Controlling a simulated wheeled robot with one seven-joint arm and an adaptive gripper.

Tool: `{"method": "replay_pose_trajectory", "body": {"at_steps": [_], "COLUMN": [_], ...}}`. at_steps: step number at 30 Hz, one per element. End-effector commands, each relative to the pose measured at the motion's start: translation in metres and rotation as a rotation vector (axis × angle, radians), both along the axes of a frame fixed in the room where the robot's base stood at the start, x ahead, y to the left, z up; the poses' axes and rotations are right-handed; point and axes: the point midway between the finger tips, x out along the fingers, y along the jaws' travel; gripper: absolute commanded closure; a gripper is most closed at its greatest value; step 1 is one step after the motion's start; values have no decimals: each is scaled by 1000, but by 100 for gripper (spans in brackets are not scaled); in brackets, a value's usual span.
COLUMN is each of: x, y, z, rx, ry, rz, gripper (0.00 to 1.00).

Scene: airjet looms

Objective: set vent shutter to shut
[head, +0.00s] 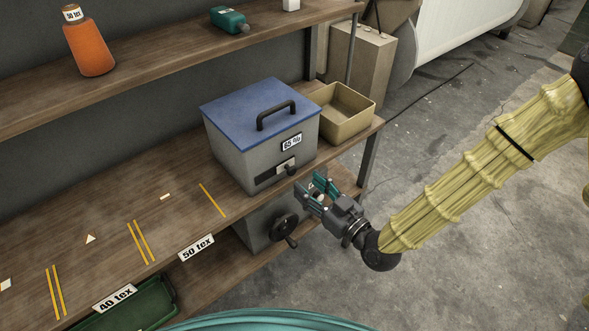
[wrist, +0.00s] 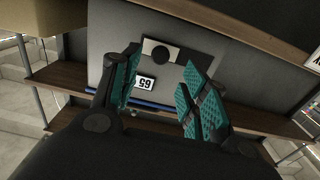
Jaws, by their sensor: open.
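The vent shutter is a small pale plate (head: 286,163) with a dark round knob (head: 291,170), low on the front of a grey box (head: 233,152) with a blue lid. A dark slot opening (head: 265,179) shows to the left of the plate. In the wrist view the knob (wrist: 161,54) appears beyond and between the fingers, with the dark opening to its right. My gripper (head: 311,190) is open and empty, just in front of the box front and slightly right of and below the knob. I see no contact with the knob.
The box stands on a wooden shelf (head: 120,220), with an open tan bin (head: 345,108) to its right. Below is a grey unit with a black handwheel (head: 285,227). An upper shelf (head: 150,70) holds an orange bottle (head: 88,48). The floor (head: 440,235) at right is clear.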

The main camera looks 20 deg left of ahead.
Motion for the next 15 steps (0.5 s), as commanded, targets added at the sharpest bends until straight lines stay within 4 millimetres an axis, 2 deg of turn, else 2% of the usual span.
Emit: {"method": "replay_pose_trajectory", "body": {"at_steps": [6,15], "x": [17,30], "y": [32,56], "z": [2,1], "rx": [0,0], "ry": [1,1], "rz": [0,-1], "gripper": [55,55]}}
